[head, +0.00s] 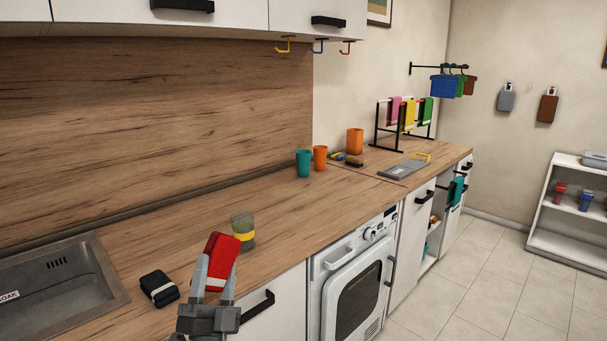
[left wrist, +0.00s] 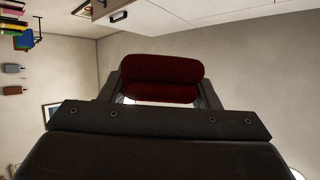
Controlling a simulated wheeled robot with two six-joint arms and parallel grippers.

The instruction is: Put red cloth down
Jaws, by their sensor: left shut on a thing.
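The red cloth (head: 221,256) is a folded bundle with a pale band, held tilted over the front edge of the wooden counter (head: 262,225). My left gripper (head: 214,285) is shut on it, with a finger on each side. In the left wrist view the red cloth (left wrist: 160,78) looks dark red and sits between the fingers of my left gripper (left wrist: 160,92). I cannot tell from the head view whether the cloth touches the counter. My right gripper is not in view.
A black folded cloth (head: 159,288) lies left of the gripper, beside the sink (head: 60,290). A clear cup with a yellow band (head: 243,231) stands just behind the red cloth. Teal (head: 303,163) and orange (head: 320,158) cups stand farther back. Counter between them is clear.

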